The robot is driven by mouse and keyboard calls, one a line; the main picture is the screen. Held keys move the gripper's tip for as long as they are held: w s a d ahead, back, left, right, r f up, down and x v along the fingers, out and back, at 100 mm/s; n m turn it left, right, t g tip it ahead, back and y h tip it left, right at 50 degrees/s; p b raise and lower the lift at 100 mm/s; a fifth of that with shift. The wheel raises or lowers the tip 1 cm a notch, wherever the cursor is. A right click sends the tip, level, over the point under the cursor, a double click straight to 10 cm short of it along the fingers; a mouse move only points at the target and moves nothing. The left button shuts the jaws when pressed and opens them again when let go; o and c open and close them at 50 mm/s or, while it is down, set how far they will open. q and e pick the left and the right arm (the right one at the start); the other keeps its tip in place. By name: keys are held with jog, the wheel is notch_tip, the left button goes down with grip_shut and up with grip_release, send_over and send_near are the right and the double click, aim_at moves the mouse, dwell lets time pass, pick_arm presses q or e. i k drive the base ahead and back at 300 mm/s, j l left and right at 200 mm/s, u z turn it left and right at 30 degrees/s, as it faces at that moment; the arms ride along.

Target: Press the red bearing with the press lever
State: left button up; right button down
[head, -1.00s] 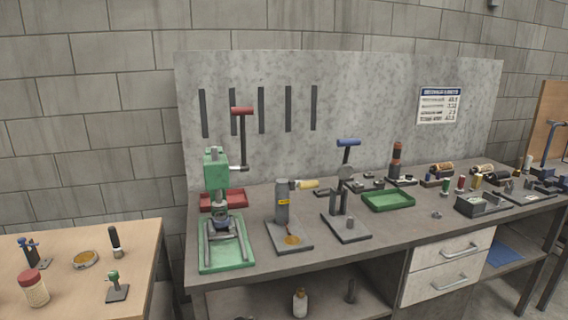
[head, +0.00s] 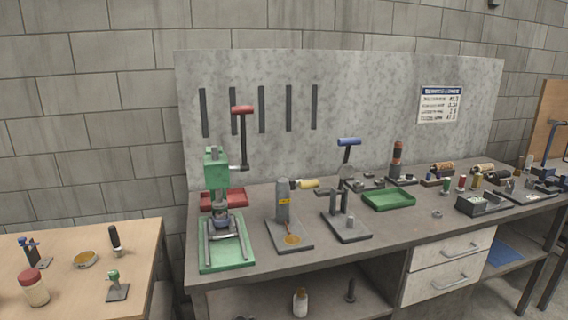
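A green arbor press (head: 216,172) stands at the left of the grey workbench on a green base plate (head: 240,261). Its lever (head: 243,140) is a dark bar that points up and ends in a red handle (head: 242,110). A grey metal part (head: 221,220) sits under the press head, above the base rails. I cannot make out a red bearing there. A red tray (head: 208,204) lies behind the press. Neither of my grippers shows in the head view.
A grey cylinder tool (head: 283,203) and a blue-handled lever tool (head: 348,142) stand right of the press. A green tray (head: 388,200) and several small parts lie farther right. A wooden table (head: 60,240) with small items stands at the left, a gap apart.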

aim_at(243, 110)
jog(key=j+z, duration=0.15)
jog(key=z, duration=0.4)
jog(key=j+z, duration=0.3)
jog(key=j, duration=0.95)
jog(key=j+z, duration=0.35)
jog(key=j, duration=0.95)
